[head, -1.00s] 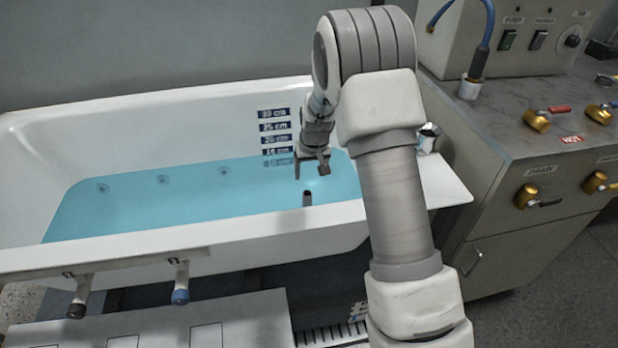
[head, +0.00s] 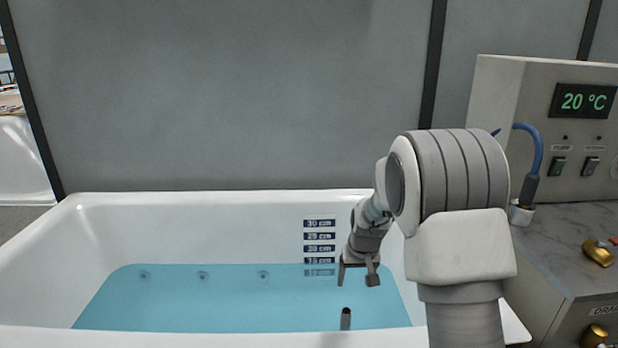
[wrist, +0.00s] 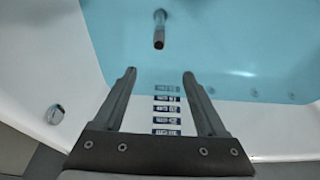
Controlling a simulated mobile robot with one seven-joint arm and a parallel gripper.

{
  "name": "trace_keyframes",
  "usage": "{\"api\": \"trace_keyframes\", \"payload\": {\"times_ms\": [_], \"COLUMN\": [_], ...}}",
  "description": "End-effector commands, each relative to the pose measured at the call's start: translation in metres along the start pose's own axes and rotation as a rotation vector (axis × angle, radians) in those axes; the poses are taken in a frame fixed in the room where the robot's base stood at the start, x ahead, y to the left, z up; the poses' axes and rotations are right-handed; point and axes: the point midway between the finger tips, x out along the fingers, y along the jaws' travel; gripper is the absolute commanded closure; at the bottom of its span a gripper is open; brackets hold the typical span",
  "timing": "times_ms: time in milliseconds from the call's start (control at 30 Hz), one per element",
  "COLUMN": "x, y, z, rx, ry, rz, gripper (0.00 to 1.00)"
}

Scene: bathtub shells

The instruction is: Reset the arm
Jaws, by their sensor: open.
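My gripper (head: 358,280) is open and empty. In the head view it hangs pointing down over the bathtub's right part, in front of the depth marks on the far wall. In the wrist view its two fingers (wrist: 158,80) are spread apart with nothing between them. My arm is bent, its large joint at the right of the head view.
A white bathtub (head: 200,215) holds blue water (head: 220,300). A short dark pipe (head: 346,318) stands up from the water below my gripper; it also shows in the wrist view (wrist: 159,30). A control unit (head: 500,120) reading 20 °C stands at right.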

Motion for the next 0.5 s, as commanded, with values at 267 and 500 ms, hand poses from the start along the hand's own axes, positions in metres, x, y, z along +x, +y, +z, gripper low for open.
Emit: {"api": "trace_keyframes", "payload": {"times_ms": [267, 500], "x": [-0.109, -0.186], "y": [-0.003, -0.004], "z": [0.026, 0.072], "rx": [0.006, 0.006], "ry": [0.048, 0.082], "rz": [-0.021, -0.03], "gripper": [0.26, 0.26]}}
